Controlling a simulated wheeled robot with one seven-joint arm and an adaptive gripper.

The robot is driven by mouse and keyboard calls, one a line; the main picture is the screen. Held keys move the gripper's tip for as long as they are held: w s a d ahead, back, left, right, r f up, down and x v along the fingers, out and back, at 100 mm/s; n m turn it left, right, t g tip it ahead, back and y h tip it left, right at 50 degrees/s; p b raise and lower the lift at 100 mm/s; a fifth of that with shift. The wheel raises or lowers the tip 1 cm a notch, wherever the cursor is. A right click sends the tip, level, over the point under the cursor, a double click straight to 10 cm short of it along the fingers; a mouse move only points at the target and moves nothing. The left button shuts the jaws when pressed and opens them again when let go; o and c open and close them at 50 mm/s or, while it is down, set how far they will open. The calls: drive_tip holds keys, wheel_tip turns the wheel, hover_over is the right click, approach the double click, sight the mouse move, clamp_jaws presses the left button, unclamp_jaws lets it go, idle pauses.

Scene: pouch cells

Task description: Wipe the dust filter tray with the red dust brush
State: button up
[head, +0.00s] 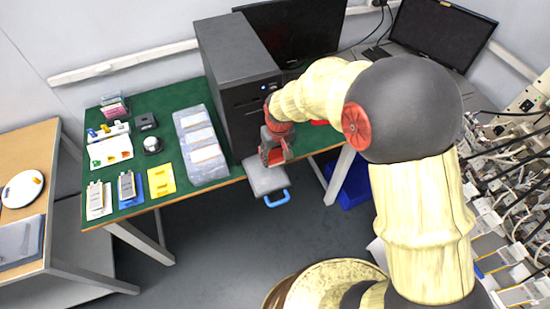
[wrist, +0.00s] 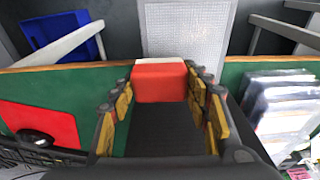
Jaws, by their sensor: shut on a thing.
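The dust filter tray (head: 266,178) is a light grey panel with a blue handle (head: 277,198), jutting out past the table's front edge below the black computer tower. Its fine mesh fills the top middle of the wrist view (wrist: 188,28). My gripper (head: 276,152) is shut on the red dust brush (wrist: 160,82), a red block with a pale strip along its far top edge. In the wrist view the brush sits between the fingertips, in front of the tray. Fingers hide its sides, and I cannot tell whether it touches the mesh.
The black computer tower (head: 238,82) stands close behind my gripper. Packs of pouch cells (head: 201,145) lie left of it on the green table mat (head: 165,117). A red pad (wrist: 40,122) with a black object lies on the other side. A blue bin (head: 354,184) stands below the table.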

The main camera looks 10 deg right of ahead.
drive_tip(key=shift+w+d+r, duration=0.1)
drive_tip(key=shift+w+r, duration=0.1)
drive_tip(key=shift+r, duration=0.4)
drive_tip(key=shift+r+p, duration=1.5)
drive_tip(key=shift+r, duration=0.35)
